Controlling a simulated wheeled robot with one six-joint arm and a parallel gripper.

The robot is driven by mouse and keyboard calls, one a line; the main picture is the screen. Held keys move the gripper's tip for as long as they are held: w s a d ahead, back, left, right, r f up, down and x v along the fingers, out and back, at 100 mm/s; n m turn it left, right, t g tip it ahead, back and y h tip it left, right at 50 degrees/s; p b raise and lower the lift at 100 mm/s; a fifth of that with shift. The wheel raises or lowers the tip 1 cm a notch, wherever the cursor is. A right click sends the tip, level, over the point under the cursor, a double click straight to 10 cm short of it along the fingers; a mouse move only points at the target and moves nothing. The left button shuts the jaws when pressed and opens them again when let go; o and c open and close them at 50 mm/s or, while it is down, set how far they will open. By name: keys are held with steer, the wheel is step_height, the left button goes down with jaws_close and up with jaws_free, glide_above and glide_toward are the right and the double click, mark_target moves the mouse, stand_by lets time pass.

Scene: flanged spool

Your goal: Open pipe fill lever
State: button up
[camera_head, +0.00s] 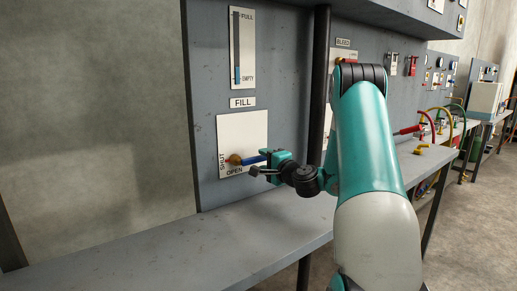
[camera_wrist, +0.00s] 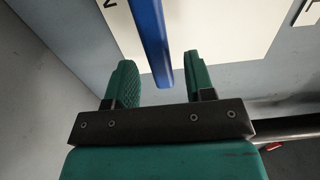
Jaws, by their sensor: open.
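The fill lever has a blue handle (camera_head: 252,159) on a brass-coloured pivot, mounted on a white plate (camera_head: 245,132) under the FILL label (camera_head: 242,102). The handle points right, roughly level. SHUT is printed up the plate's left edge and OPEN along its bottom. My gripper (camera_head: 268,163) is at the handle's right end and hides its tip in the head view. In the wrist view the blue handle (camera_wrist: 151,38) reaches down between the two green fingers of my gripper (camera_wrist: 162,80), with a gap on each side. The fingers are open and hold nothing.
A FULL/EMPTY gauge (camera_head: 242,48) hangs above, its blue column low. A grey bench (camera_head: 170,245) runs below the panel. A dark vertical post (camera_head: 315,85) stands right of the lever. More panels and a yellow valve handle (camera_head: 421,149) lie further right.

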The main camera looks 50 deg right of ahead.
mark_target(263, 159)
steer(key=shift+p+x, duration=0.5)
steer(key=shift+x, duration=1.6)
steer(key=shift+d, duration=0.1)
jaws_close()
